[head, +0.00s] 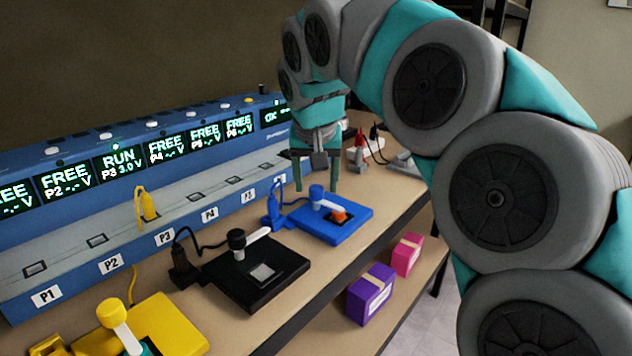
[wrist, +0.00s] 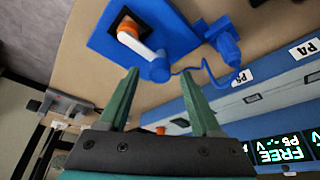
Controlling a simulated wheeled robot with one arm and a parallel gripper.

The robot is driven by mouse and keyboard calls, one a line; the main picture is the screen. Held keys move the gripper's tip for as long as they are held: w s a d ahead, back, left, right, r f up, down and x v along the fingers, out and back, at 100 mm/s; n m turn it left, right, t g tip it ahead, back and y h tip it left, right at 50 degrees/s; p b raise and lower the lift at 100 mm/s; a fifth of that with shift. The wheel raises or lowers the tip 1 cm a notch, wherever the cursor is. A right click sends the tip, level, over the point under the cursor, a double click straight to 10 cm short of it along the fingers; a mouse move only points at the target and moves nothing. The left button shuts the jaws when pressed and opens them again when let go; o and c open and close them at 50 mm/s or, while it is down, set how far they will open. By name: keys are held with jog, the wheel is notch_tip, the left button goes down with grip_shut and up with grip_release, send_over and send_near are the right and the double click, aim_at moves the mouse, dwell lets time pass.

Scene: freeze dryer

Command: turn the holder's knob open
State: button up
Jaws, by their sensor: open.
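Three holders with knobs and white levers stand on the bench; the pictures do not tell which one is meant. The blue holder (head: 355,228) has a blue knob (head: 316,192), and its white lever (head: 332,206) reaches to an orange part (head: 339,215). My gripper (head: 315,180) is open and empty above the blue holder. In the wrist view, the blue knob (wrist: 159,68) appears between the spread fingertips (wrist: 160,76), with the lever (wrist: 137,45) running toward the orange part (wrist: 129,28). I cannot tell the exact height gap.
The black holder (head: 285,262) and yellow holder (head: 178,325) stand nearer. The blue power unit (head: 205,195) runs along the back, with a blue plug (head: 272,210) and its cable beside the blue holder. Purple (head: 370,297) and pink boxes (head: 407,255) lie on the lower shelf.

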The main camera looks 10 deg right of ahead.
jog(key=shift+w+f, duration=0.2)
jog(key=shift+f, duration=0.25)
grip_shut()
dwell(0.3)
